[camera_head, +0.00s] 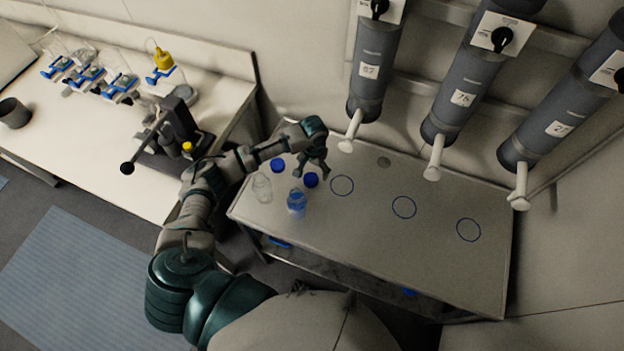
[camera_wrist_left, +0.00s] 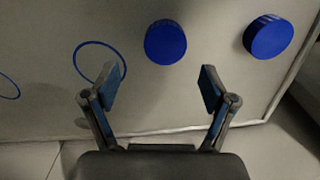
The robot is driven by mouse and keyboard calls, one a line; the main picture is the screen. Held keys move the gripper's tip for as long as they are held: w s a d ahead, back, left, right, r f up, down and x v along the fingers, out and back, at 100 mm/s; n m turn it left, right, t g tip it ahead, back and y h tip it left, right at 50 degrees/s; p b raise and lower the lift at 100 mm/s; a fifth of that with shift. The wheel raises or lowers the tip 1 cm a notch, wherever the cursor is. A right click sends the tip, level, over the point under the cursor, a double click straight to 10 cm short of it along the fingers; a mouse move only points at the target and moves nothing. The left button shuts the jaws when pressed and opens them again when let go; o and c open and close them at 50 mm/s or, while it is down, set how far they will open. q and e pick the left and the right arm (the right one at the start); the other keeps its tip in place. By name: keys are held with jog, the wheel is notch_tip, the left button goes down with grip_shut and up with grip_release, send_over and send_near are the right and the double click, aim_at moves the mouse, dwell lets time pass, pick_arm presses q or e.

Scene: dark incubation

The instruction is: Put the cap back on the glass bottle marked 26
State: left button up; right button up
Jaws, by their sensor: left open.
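Two glass bottles stand upright and uncapped on the grey table: one clear and empty-looking (camera_head: 262,188), one holding blue liquid (camera_head: 297,203). No number is readable on either, so I cannot tell which is marked 26. Two blue caps lie on the table behind them: one nearer the blue-liquid bottle (camera_head: 311,180), one farther left (camera_head: 278,165). In the left wrist view, the nearer cap (camera_wrist_left: 165,43) lies ahead of the jaw gap and the other cap (camera_wrist_left: 268,37) lies to the right. My left gripper (camera_head: 320,168) is open and empty above the table; its fingers (camera_wrist_left: 162,88) touch no cap. My right gripper is out of view.
Blue rings mark the grey table (camera_head: 380,260), including one (camera_head: 342,185) right of the nearer cap. Grey wall cylinders with white spouts (camera_head: 350,130) overhang the back edge. The table's right side is clear.

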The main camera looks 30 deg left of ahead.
aim_at(311, 177)
pick_arm(q)
jog(key=shift+f, duration=0.1)
jog(key=f, duration=0.2)
jog(key=a+f, duration=0.1)
jog(key=f, duration=0.1)
jog(key=shift+s+f+b, duration=0.1)
jog(key=shift+f+b, duration=0.2)
jog(key=shift+f, duration=0.35)
jog(key=shift+d+r, duration=0.1)
jog(key=shift+d, duration=0.1)
jog(key=c, duration=0.9)
jog(key=shift+a, duration=0.1)
jog(key=shift+r, duration=0.15)
notch_tip(311, 177, up, 10)
jog(key=shift+f+p, duration=0.15)
jog(key=shift+p, duration=0.45)
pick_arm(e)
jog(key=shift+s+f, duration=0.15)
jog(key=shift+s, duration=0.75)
